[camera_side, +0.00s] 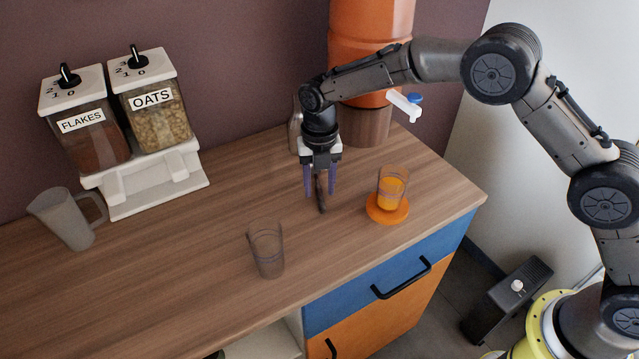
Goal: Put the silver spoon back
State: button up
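My gripper (320,192) points down over the wooden counter, right of its middle. Its two purple fingers stand apart. A thin dark, slightly curved piece (321,203) shows between and just below the fingertips; it may be the spoon, but its colour looks dark and its bowl cannot be made out. I cannot tell whether it touches a finger or lies on the counter. A grey metallic container (295,128) stands behind my gripper, mostly hidden by the arm; its contents cannot be seen.
An empty glass (267,251) is at the front. A large orange dispenser (368,30) stands behind. Flakes (92,138) and oats (158,115) dispensers and a grey mug (66,219) are left.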

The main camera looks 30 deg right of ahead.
aim_at(321, 191)
jog(key=shift+r, duration=0.1)
notch_tip(321, 191, up, 12)
dwell(0.5)
jog(key=shift+r, duration=0.1)
jog(key=s+d+r+m+t, duration=0.3)
jog(key=s+d+r+m, duration=1.05)
jog(key=s+m, duration=0.25)
jog(key=s+d+f+m+t, duration=0.1)
jog(key=s+d+f+m, duration=0.2)
jog(key=s+m, duration=0.4)
jog(key=s+d+f+m+t, duration=0.1)
jog(key=s+d+f+m, duration=0.2)
jog(key=s+m, duration=0.5)
jog(key=s, duration=0.3)
jog(key=shift+d+t, duration=0.3)
